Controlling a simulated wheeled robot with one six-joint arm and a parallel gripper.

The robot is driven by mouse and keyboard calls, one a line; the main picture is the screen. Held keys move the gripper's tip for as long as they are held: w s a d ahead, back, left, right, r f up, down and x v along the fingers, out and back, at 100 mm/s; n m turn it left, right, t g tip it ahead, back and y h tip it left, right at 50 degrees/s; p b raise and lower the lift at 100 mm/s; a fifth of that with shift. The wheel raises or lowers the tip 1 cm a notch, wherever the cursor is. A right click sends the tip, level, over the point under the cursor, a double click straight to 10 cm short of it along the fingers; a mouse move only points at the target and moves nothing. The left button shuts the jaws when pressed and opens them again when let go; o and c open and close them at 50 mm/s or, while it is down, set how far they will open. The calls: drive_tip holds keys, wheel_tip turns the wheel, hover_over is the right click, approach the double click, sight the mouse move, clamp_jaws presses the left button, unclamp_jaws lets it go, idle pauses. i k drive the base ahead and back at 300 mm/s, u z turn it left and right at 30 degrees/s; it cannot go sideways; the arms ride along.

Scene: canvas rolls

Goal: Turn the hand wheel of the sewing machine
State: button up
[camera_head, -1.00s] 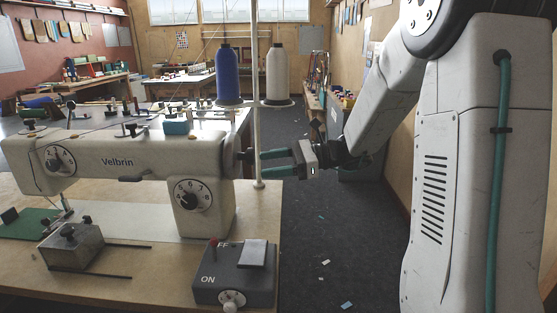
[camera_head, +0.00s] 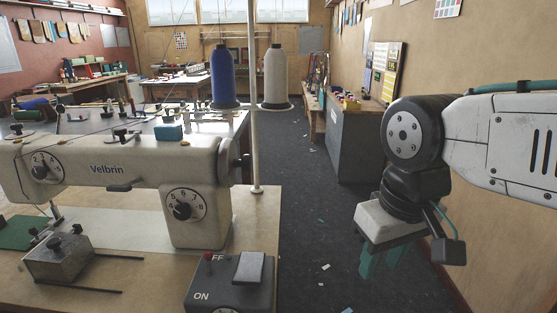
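The cream sewing machine (camera_head: 125,165), marked Velbrin, stands on the table at the left. Its hand wheel (camera_head: 241,166) is the dark, edge-on piece at the right end of the machine's arm, with a small knob on it. How far it is turned cannot be made out. My gripper (camera_head: 384,262) hangs at the right, pointing down, well apart from the wheel. Its two teal fingers show a gap with nothing seen between them; their tips are partly hard to make out.
A grey ON/OFF switch box (camera_head: 232,285) sits at the table's front right. A thread stand with a blue cone (camera_head: 224,75) and a white cone (camera_head: 275,76) rises behind the wheel. Open dark floor (camera_head: 310,215) lies between table and gripper. A grey cabinet (camera_head: 355,145) stands behind.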

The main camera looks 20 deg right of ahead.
sight(228, 162)
drive_tip(key=z, duration=1.35)
drive_tip(key=k, duration=0.75)
drive_tip(key=u, duration=1.2)
drive_tip(key=i, duration=0.5)
drive_tip(key=u, duration=0.05)
